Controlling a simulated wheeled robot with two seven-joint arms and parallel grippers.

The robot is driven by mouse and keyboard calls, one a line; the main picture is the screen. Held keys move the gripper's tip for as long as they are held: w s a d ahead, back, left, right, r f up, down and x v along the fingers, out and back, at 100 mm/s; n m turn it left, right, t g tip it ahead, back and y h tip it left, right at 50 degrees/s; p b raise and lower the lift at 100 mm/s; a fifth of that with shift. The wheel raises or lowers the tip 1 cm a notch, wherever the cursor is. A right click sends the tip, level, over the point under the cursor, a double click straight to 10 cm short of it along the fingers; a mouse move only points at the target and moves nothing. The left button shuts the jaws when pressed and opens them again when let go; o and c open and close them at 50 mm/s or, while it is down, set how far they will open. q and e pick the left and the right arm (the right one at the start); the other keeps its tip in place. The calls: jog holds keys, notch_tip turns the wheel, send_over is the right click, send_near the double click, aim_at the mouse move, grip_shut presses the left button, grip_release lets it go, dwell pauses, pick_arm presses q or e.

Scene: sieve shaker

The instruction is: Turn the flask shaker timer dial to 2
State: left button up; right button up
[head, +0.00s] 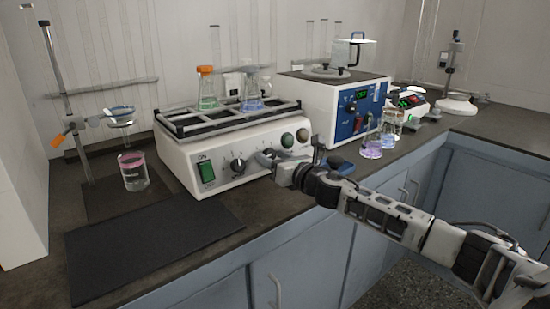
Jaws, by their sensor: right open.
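The flask shaker (222,160) is a white box on the bench, with a rack on top that holds flasks. Its front panel has a green ON switch (207,172) at the left and a dark dial with a pale pointer (239,165) beside it. I cannot tell whether the fingers touch anything, and the dial numbers are too small to read.
An orange-capped flask (207,98) and a clear flask (251,100) stand in the rack. A blue-panelled instrument (350,110) stands right of the shaker, with small flasks (372,146) before it. A beaker (133,172) is at left. The black mat (150,245) in front is clear.

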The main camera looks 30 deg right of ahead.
jog(key=c, duration=1)
jog(key=shift+o, duration=0.2)
